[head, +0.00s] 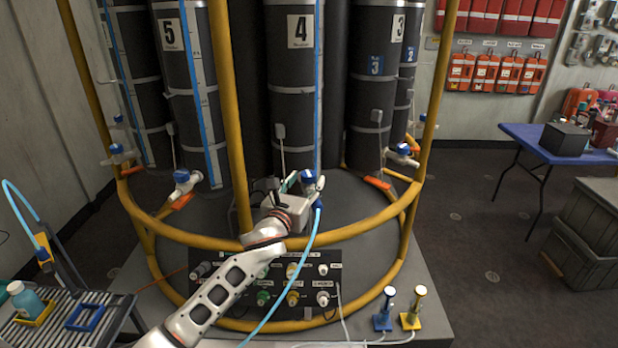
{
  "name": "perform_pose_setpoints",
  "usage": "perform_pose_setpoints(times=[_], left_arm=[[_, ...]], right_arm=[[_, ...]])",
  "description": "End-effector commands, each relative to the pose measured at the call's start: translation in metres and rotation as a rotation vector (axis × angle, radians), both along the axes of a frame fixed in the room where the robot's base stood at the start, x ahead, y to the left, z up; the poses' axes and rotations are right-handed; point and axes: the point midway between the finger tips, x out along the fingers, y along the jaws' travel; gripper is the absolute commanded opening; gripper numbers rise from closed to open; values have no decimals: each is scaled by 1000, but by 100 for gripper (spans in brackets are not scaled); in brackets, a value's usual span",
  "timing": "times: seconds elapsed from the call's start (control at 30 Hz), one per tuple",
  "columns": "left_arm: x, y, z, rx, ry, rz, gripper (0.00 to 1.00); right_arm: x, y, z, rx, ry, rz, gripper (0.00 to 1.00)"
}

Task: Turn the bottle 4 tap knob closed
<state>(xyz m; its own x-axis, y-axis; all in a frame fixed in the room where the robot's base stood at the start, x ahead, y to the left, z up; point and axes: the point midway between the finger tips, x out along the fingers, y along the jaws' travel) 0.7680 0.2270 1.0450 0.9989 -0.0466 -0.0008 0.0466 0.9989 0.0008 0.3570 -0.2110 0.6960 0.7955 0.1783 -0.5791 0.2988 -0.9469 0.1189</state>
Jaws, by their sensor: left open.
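Bottle 4 (291,110) is a tall black cylinder marked with a white "4" label at the middle of the rosette. Its tap has a blue knob (308,175) low at the bottle's front. My left gripper (304,183) is open at this tap, with its fingers around or close beside the knob. Contact cannot be told at this size. My left arm and gripper hide part of the tap's body. A blue hose (312,232) hangs down from the tap. My right gripper does not show.
A panel of knobs and connectors (293,285) sits below. Other taps with blue knobs stand at the left (182,177) and right (403,149). A blue table (560,145) is at the right.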

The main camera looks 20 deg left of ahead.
Motion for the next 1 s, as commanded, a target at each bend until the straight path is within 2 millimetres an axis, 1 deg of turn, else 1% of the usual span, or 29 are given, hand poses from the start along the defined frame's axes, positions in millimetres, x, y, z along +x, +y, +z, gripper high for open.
perform_pose_setpoints(times=[0.03,0.2,0.33,0.57,0.67,0.7,0.73,1.0], left_arm=[[7,-1,1,-1,-1,0,47],[22,-1,0,0,-1,-1,47],[26,-2,-1,0,1,-1,47],[27,-2,0,0,0,-1,47],[26,-2,0,0,0,-1,23],[26,-2,0,0,0,-1,13],[26,-2,0,0,0,-1,7],[26,-1,0,2,1,-11,7]], right_arm=[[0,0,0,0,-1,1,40],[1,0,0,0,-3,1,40],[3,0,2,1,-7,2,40],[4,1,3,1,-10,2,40],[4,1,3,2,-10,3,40],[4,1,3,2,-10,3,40],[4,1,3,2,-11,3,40],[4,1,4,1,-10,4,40]])
